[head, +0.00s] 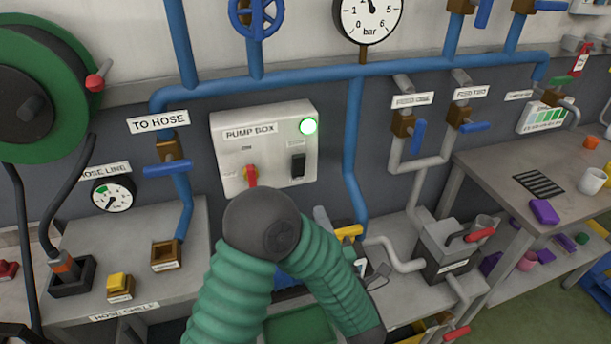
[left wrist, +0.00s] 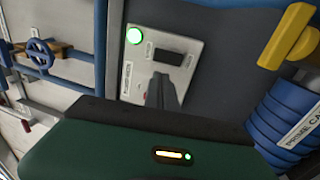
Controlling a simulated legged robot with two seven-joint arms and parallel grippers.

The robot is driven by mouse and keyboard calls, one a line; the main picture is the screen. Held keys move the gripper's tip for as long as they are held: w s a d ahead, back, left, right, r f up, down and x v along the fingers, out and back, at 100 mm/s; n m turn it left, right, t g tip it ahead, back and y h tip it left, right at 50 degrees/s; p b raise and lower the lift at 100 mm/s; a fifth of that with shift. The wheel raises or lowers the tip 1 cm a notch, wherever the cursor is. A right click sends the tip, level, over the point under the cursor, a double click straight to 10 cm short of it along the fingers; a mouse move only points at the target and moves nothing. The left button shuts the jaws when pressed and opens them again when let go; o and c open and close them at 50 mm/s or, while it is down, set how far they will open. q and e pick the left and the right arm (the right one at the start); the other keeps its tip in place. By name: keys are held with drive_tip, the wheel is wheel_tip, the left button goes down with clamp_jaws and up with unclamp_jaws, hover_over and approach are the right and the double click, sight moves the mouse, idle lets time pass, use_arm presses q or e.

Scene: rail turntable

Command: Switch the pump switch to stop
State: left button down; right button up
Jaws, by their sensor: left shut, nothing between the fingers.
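The pump box (head: 225,165) is a pale panel on the wall in the head view, with a lit green lamp (head: 308,126). My left gripper (head: 322,215) is mostly hidden behind my green arm, below the box. In the left wrist view its shut, empty fingers (left wrist: 165,95) point at the pump box (left wrist: 190,47), close to the black switch (left wrist: 160,66); I cannot tell if they touch. My right gripper is out of view.
Blue pipes (head: 355,150) run above and right of the box. A yellow handle (head: 348,232) is close by my left gripper; it also shows in the left wrist view (left wrist: 288,36), near a blue ribbed can (left wrist: 285,115). A grey shelf (head: 205,265) lies below.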

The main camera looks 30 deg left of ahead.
sight(299, 163)
use_arm(q)
drive_tip(key=shift+a, duration=0.1)
drive_tip(key=p+x, duration=0.2)
drive_tip(key=x, duration=1.2)
drive_tip(key=shift+w+a+r+p, duration=0.25)
drive_tip(key=shift+r+p, duration=0.3)
drive_tip(key=shift+p, duration=0.6)
drive_tip(key=shift+s+d+f+b, duration=0.1)
drive_tip(key=shift+s+f+b, duration=0.05)
drive_tip(key=shift+f+b, duration=0.2)
drive_tip(key=shift+f+h, duration=0.1)
drive_tip(key=shift+h, duration=0.3)
